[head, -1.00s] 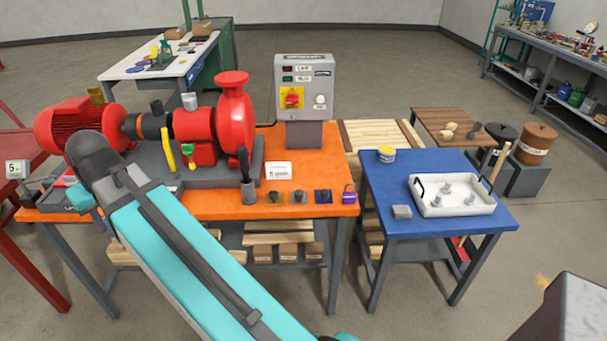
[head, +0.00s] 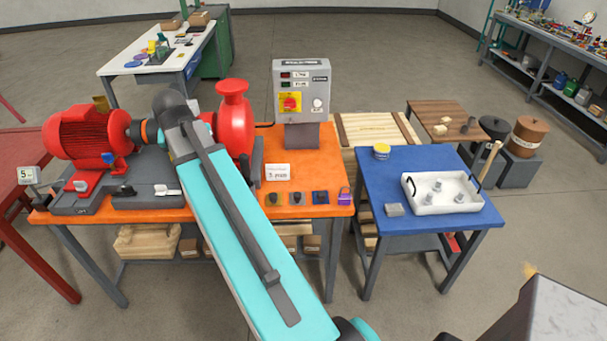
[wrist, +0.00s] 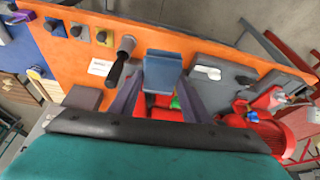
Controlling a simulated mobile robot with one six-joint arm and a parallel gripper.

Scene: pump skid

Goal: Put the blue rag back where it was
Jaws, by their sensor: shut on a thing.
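The blue rag (wrist: 163,72) shows in the wrist view as a folded blue-grey piece at the tips of my gripper (wrist: 162,88). The two fingers stand on either side of it and are shut on it. It is held over the orange bench (wrist: 130,22). Its height above the top cannot be told. In the head view my arm crosses the bench and hides the gripper and the rag. The red pump (head: 233,110) is partly behind my arm, and the red motor (head: 88,137) is left of it.
A grey control box (head: 301,90) stands at the back of the bench. A white label card (head: 277,172), several small parts and a purple padlock (head: 345,196) lie along the front right. The blue table (head: 405,232) holds a white tray (head: 442,204). A dark-handled tool (wrist: 121,60) stands near the gripper.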

